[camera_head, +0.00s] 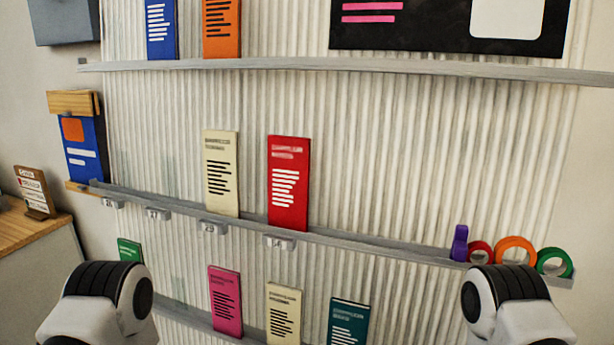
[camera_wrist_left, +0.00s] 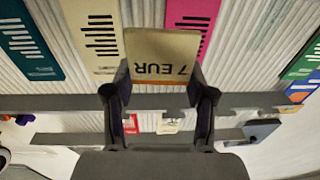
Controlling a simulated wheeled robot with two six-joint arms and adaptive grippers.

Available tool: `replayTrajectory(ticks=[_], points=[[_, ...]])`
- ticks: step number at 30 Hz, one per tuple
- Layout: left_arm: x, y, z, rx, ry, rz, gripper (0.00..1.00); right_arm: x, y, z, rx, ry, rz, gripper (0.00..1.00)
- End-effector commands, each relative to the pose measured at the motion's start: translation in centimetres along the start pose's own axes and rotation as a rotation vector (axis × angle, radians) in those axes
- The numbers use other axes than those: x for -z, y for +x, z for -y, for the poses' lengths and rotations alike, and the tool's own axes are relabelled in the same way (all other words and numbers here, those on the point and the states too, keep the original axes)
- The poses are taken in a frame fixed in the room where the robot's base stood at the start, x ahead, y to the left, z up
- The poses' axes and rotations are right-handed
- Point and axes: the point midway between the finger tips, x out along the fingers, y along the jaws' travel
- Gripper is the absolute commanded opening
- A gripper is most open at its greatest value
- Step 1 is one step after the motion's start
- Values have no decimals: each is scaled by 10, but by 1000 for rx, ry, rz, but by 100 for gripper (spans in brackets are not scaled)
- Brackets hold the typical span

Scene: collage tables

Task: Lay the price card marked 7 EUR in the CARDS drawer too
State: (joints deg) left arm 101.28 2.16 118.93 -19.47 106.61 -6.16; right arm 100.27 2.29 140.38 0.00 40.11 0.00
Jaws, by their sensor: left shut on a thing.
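The price card marked 7 EUR (camera_wrist_left: 175,45) is cream-coloured and shows upside down in the left wrist view. My left gripper (camera_wrist_left: 158,82) is shut on it, with one finger at each side edge. The card is held in front of the ribbed wall, between a cream brochure and a pink brochure in that view. In the head view only parts of my arms show at the bottom; neither gripper is visible there. I cannot make out the CARDS drawer in either view.
A grey ledge (camera_head: 350,244) crosses the ribbed wall, holding a cream brochure (camera_head: 222,172), a red brochure (camera_head: 288,182) and tape rolls (camera_head: 515,250). Small price tags hang along its front. Pink (camera_head: 225,300) and teal (camera_head: 348,322) brochures stand lower. A wooden counter (camera_head: 30,229) is at left.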

Motion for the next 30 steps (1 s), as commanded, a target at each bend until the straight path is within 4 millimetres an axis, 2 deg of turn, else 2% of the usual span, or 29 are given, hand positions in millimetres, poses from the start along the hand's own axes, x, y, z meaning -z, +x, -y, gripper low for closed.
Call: replayTrajectory(ticks=[1,3,6,8,10,15,17,22,27,30], points=[[-20,0,-9,14,1,3,42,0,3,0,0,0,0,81],[-35,2,-15,52,1,0,42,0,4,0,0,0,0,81],[-40,9,-20,110,2,-4,42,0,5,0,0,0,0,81],[-33,15,-19,148,2,-5,42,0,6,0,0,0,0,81],[-14,23,-12,195,2,-7,42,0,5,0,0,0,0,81],[15,28,6,283,1,-2,42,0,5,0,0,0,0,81],[22,21,6,290,0,2,42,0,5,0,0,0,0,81],[41,-11,-4,289,2,3,42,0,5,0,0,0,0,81],[43,-14,-5,285,1,0,42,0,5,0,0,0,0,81],[46,-17,-13,249,2,2,42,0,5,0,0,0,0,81]])
